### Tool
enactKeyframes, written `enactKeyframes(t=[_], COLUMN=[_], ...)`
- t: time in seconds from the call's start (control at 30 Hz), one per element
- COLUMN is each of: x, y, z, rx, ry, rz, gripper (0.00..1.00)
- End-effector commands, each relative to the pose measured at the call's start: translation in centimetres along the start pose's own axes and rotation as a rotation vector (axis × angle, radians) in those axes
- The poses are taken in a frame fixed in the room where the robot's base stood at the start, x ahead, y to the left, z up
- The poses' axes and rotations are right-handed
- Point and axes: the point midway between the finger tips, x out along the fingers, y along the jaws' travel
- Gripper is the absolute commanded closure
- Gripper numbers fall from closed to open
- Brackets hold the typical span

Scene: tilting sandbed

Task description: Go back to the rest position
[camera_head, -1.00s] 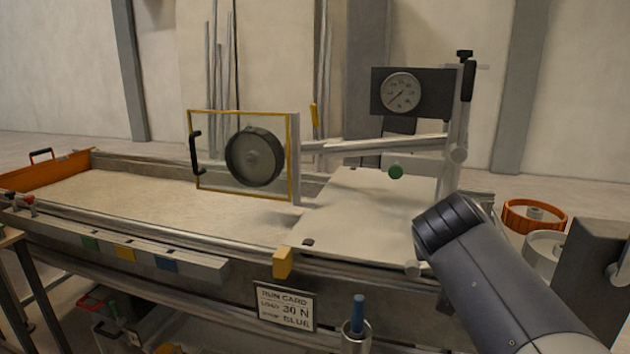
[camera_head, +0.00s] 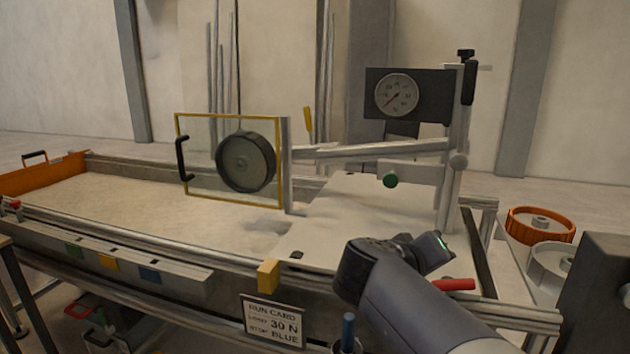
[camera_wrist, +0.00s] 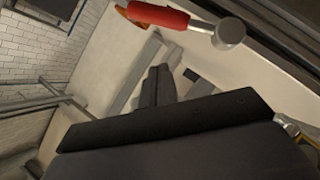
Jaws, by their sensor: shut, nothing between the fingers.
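My gripper shows in the wrist view as a dark body across the bottom, with its black fingers (camera_wrist: 158,86) together and nothing between them. In the head view my dark grey arm is folded at the lower right, in front of the sandbed's (camera_head: 150,205) right end. The gripper's fingers cannot be made out there. A red handle (camera_head: 455,285) sticks out just right of my arm; a red handle on a metal rod (camera_wrist: 160,15) also shows at the top of the wrist view, apart from the fingers.
A framed clear panel with a dark wheel (camera_head: 246,162) stands over the sand. A run card (camera_head: 272,320) hangs in front. Orange (camera_head: 541,224) and grey wheels lie at right.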

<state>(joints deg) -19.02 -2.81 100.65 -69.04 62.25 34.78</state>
Motion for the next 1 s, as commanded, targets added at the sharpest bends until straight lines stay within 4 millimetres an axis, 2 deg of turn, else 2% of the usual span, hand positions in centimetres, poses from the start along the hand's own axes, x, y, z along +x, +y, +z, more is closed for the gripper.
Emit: enactKeyframes(t=[0.23, 0.67, 1.0], x=[-0.6, -0.5, 0.5], y=[-0.3, -0.4, 0.3], z=[-0.9, -0.8, 0.8], rx=[-0.092, -0.098, 0.067], ry=[0.0, 0.0, -0.003], rz=[0.06, 0.066, -0.039], gripper=[1.0, 1.0, 1.0])
